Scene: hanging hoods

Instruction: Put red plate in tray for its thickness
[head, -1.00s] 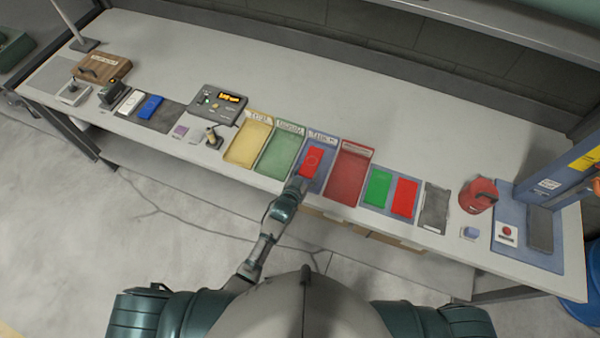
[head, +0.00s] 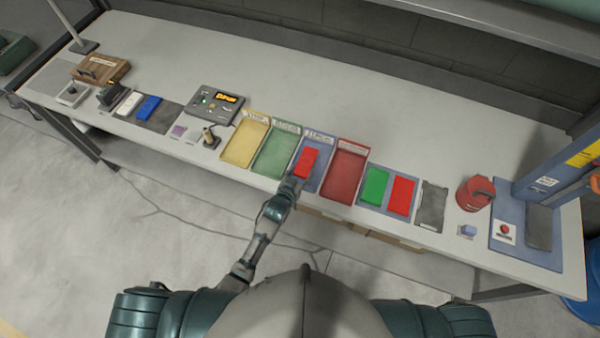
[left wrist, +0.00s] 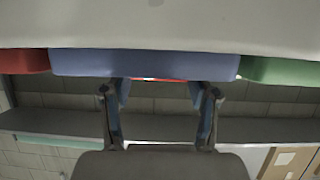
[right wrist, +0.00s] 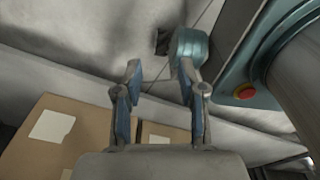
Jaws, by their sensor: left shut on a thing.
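A red plate (head: 306,162) is over the blue tray (head: 323,178), within its outline from above. Whether it touches the tray floor cannot be told. My left gripper (head: 293,184) is at the tray's front edge, shut on the near end of this plate. In the left wrist view my left gripper (left wrist: 159,92) has its fingers apart at the blue tray's wall (left wrist: 150,63), with a thin red edge of the plate (left wrist: 158,79) between them. My right gripper (right wrist: 160,85) is open and empty in the right wrist view.
Yellow (head: 244,144), green (head: 278,154) and red (head: 345,172) trays flank the blue one. A green plate (head: 375,186) and another red plate (head: 401,195) lie to the right. A red canister (head: 475,194) stands farther right. The table's back is clear.

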